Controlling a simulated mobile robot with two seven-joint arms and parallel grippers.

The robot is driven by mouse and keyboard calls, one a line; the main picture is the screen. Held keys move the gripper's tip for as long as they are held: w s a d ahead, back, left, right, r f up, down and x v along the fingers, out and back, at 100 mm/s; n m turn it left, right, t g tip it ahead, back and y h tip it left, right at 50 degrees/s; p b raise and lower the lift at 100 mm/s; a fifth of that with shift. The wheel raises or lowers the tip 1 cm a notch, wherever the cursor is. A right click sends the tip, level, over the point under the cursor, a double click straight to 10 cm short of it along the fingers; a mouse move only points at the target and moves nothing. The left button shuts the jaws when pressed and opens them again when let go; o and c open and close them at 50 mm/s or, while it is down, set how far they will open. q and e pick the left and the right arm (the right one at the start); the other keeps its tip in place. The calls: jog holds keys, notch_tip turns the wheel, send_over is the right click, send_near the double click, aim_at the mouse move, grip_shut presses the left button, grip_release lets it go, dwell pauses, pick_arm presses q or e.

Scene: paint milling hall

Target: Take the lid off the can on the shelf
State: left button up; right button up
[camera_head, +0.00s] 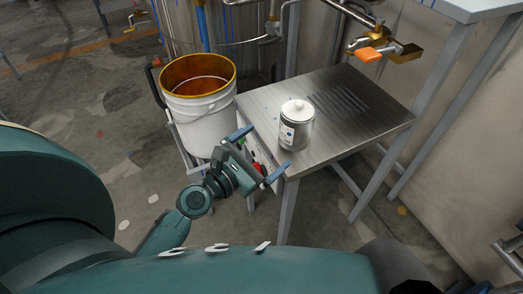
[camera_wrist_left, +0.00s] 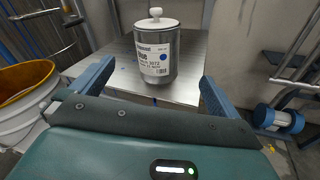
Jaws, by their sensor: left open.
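The can (camera_head: 295,133) is a small metal can with a paper label. It stands upright on the steel shelf (camera_head: 352,125), near its left edge. A pale lid (camera_head: 298,110) with a round knob sits on top of it. In the left wrist view the can (camera_wrist_left: 156,65) is ahead, between the finger directions, with the lid (camera_wrist_left: 156,21) on it. My left gripper (camera_head: 260,158) is open and empty, in front of the shelf's near left corner, short of the can and not touching it. My right gripper is not in view.
A white bucket (camera_head: 205,124) with a yellow inside stands left of the shelf. The shelf's right part is clear. A wall rises at the right.

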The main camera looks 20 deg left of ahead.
aim_at(299, 115)
pick_arm(q)
jog(key=w+d+n, duration=0.1)
jog(key=w, duration=0.3)
jog(key=w+d+n, duration=0.1)
jog(key=w, duration=0.3)
jog(key=w+d+r+n, duration=0.1)
jog(key=w, duration=0.3)
jog(key=shift+d+t+p, duration=0.25)
jog(key=shift+t+p, duration=0.05)
jog(key=shift+p, duration=0.1)
jog(key=shift+w+d, duration=0.25)
jog(key=shift+w, duration=0.45)
